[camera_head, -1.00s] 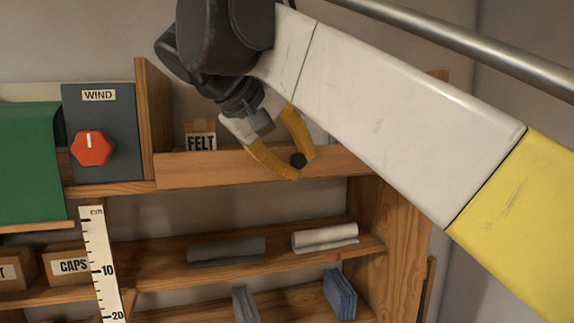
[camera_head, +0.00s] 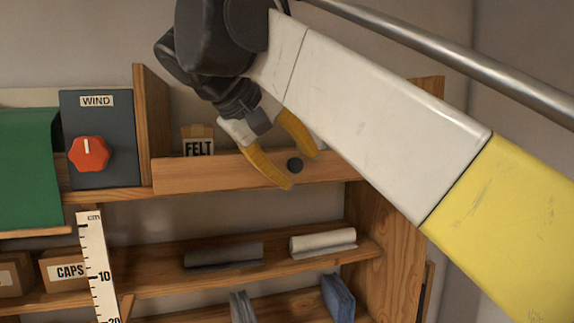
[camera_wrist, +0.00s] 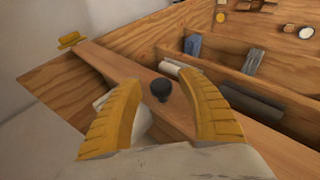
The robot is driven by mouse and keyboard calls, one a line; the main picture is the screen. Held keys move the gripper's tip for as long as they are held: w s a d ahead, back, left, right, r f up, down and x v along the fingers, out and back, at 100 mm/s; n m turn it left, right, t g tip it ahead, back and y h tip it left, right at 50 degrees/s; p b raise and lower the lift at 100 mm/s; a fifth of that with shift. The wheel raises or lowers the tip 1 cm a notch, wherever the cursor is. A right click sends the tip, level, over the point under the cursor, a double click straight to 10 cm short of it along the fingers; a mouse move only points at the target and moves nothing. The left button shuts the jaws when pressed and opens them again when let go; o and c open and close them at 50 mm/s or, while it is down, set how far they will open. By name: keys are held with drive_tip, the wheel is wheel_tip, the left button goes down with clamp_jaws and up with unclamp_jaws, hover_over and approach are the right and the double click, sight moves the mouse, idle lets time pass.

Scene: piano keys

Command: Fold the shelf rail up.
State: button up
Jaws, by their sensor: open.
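The shelf rail (camera_head: 215,174) is a long wooden board along the front of the top shelf. It stands upright and hides the lower part of the FELT box behind it. A round black knob (camera_head: 295,165) sits on its face towards the right; it also shows in the wrist view (camera_wrist: 161,89). My gripper (camera_head: 304,171) has yellow fingers, spread open on either side of the knob with visible gaps. In the wrist view the open fingers (camera_wrist: 158,82) frame the knob and hold nothing. The rail's right end is partly hidden by my arm in the head view.
The WIND panel (camera_head: 98,140) with a red knob (camera_head: 89,154) and a green cover (camera_head: 28,165) are left. The FELT box (camera_head: 198,142) stands behind the rail. Lower shelves hold a grey roll (camera_head: 223,254) and a white roll (camera_head: 322,242). A metal bar (camera_head: 450,55) crosses the upper right.

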drive_tip(key=v, duration=0.7)
drive_tip(key=shift+r, duration=0.2)
drive_tip(key=shift+s, duration=0.15)
drive_tip(key=s+d+f+m+g+y, duration=0.1)
drive_tip(key=s+d+f+y, duration=0.1)
drive_tip(key=d+f, duration=0.6)
drive_tip(key=s+d+f+m+y, duration=0.15)
drive_tip(key=d+f, duration=0.35)
drive_tip(key=f, duration=0.6)
drive_tip(key=s+d+f+m+t+y, duration=0.15)
drive_tip(key=s+f, duration=0.25)
drive_tip(key=f, duration=0.4)
drive_tip(key=s+d+f+m+y, duration=0.1)
drive_tip(key=s+d+f, duration=0.25)
drive_tip(key=f, duration=0.45)
drive_tip(key=s+d+f+m+t+y, duration=0.15)
drive_tip(key=s+f, duration=0.25)
drive_tip(key=f, duration=0.4)
wheel_tip(320, 180, down, 47)
drive_tip(key=g+b, duration=0.1)
drive_tip(key=b, duration=4.6)
drive_tip(key=shift+n, duration=0.45)
drive_tip(key=shift+w+f+h, duration=0.1)
drive_tip(key=shift+h, duration=0.15)
